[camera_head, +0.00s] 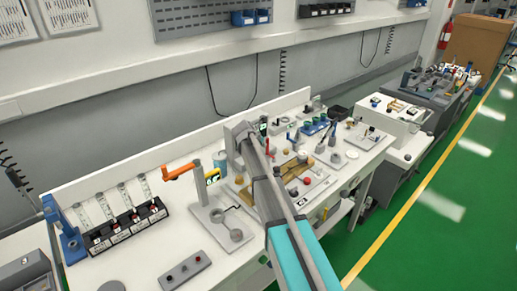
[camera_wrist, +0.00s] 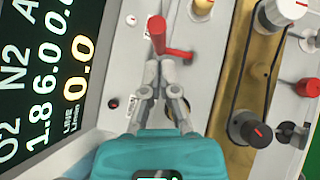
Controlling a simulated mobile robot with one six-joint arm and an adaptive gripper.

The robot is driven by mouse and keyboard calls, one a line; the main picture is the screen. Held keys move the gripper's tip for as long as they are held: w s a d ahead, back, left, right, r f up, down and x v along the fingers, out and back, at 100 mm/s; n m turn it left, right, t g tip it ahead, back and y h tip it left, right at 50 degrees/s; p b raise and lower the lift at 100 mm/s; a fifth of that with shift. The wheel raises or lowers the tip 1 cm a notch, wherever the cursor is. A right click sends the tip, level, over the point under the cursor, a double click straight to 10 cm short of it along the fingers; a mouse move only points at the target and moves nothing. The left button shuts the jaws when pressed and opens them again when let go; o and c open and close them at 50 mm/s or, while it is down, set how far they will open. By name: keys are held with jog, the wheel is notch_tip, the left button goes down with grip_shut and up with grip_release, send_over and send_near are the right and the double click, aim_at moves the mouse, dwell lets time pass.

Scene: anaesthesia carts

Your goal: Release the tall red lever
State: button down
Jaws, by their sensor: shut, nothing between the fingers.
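The red lever (camera_wrist: 158,35) stands out from the pale panel at the top middle of the wrist view. It has a tall red shaft and a red arm reaching right. My gripper (camera_wrist: 160,70) is shut and empty, with its fingertips just below the lever in the picture. I cannot tell whether they touch it. In the head view my arm crosses the bench and my gripper cannot be made out clearly. A small red upright part (camera_head: 267,146) shows just right of the arm there; I cannot tell if it is the same lever.
A brass plate (camera_wrist: 243,75) with knobs is on the right, with a black-and-red knob (camera_wrist: 255,133). An orange-handled lever (camera_head: 182,172) stands left of my arm.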

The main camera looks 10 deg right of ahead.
jog(key=shift+w+d, duration=0.5)
jog(key=shift+d, duration=0.05)
jog(key=shift+d, duration=0.15)
jog(key=shift+w, duration=0.1)
